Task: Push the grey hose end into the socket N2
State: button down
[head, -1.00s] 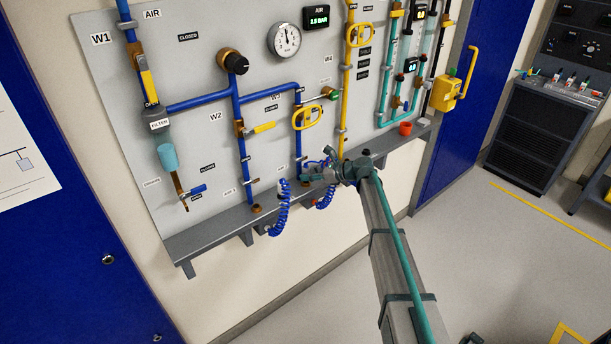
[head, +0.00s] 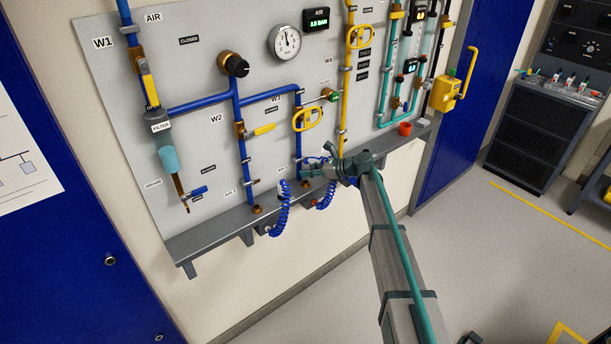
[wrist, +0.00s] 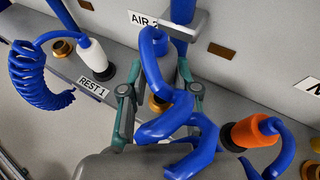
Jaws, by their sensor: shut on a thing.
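My gripper (wrist: 160,100) has its two teal fingers on either side of a coiled blue hose (wrist: 165,128), low in front of the panel. It is shut on the grey hose end, which the coil largely hides in the wrist view. In the head view my gripper (head: 308,172) is small, just above the ledge. A brass fitting (wrist: 157,104) shows between the fingers, partly covered. A label starting with N (wrist: 314,87) is cut off at the right edge of the wrist view. I cannot read N2 in full or make out its socket.
A white hose end (wrist: 96,60) stands left by the REST 1 label (wrist: 93,88). An orange hose end (wrist: 255,131) is close on the right. Blue coils (head: 280,212) hang at the grey ledge (head: 215,231). A red cup-shaped part (head: 405,128) is farther right.

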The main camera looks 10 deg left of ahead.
aim_at(308, 162)
jog(key=shift+r+p, duration=0.95)
jog(key=shift+r, duration=0.95)
jog(key=w+d+m+t, duration=0.1)
jog(key=d+m+t, duration=0.1)
jog(key=d, duration=1.3)
jog(key=s+d+m+t+h, duration=0.1)
jog(key=s+d, duration=0.3)
jog(key=d, duration=0.4)
jog(key=s+d+m+t, duration=0.1)
jog(key=s+d+t, duration=0.15)
jog(key=d, duration=0.45)
jog(key=s+d+r+m+h, duration=0.1)
jog(key=s+d+r+m, duration=0.1)
jog(key=s+d, duration=1)
jog(key=s+t, duration=0.1)
jog(key=s, duration=1.1)
jog(key=shift+r+h, duration=0.3)
jog(key=shift+r, duration=0.1)
jog(key=shift+a, duration=0.15)
